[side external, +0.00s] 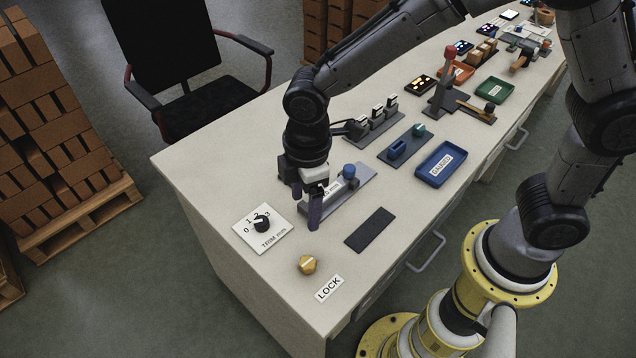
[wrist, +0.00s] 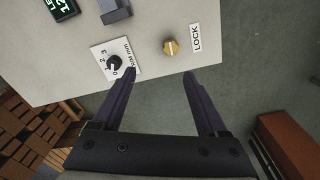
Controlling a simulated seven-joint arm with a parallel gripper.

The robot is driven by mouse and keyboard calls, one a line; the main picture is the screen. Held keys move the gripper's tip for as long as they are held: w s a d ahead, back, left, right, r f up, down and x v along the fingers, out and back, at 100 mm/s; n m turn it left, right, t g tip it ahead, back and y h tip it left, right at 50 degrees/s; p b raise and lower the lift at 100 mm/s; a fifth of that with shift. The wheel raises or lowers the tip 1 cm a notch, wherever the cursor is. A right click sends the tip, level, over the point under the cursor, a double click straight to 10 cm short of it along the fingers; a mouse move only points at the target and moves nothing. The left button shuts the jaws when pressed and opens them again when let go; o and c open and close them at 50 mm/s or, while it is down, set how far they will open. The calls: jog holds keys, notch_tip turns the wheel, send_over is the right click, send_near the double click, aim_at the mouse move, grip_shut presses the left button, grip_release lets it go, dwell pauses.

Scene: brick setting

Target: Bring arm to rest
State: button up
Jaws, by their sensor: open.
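My gripper (side external: 315,212) hangs from my arm over the near end of the long white desk (side external: 190,160). Its two dark fingers are apart with nothing between them, as the wrist view (wrist: 159,75) also shows. In the side view the fingers stand between the TRIM dial plate (side external: 264,240) and the dark flat pad (side external: 370,229). The yellow knob (side external: 307,265) sits on the desk beside the LOCK label (side external: 328,288). In the wrist view the yellow knob (wrist: 171,47) and the dial (wrist: 114,62) lie beyond the fingertips.
A grey fixture with a blue knob (side external: 349,170) is right behind my gripper. A blue tray (side external: 441,164), a green tray (side external: 495,90) and a red-topped lever (side external: 449,52) stand farther along the desk. A black chair (side external: 215,95) and stacked bricks (side external: 60,135) are on the floor.

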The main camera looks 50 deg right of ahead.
jog(key=s+d+r+m+t, duration=0.2)
jog(key=d+r+m, duration=0.1)
jog(key=d+r, duration=0.45)
jog(key=s+d+r+m+t, duration=0.2)
jog(key=d+r+m, duration=0.1)
jog(key=d+r, duration=0.5)
jog(key=s+d+m+t, duration=0.1)
jog(key=s+d+m, duration=0.3)
jog(key=s+m, duration=0.3)
jog(key=s, duration=0.4)
jog(key=shift+s+d+f+m, duration=0.35)
jog(key=shift+m, duration=0.05)
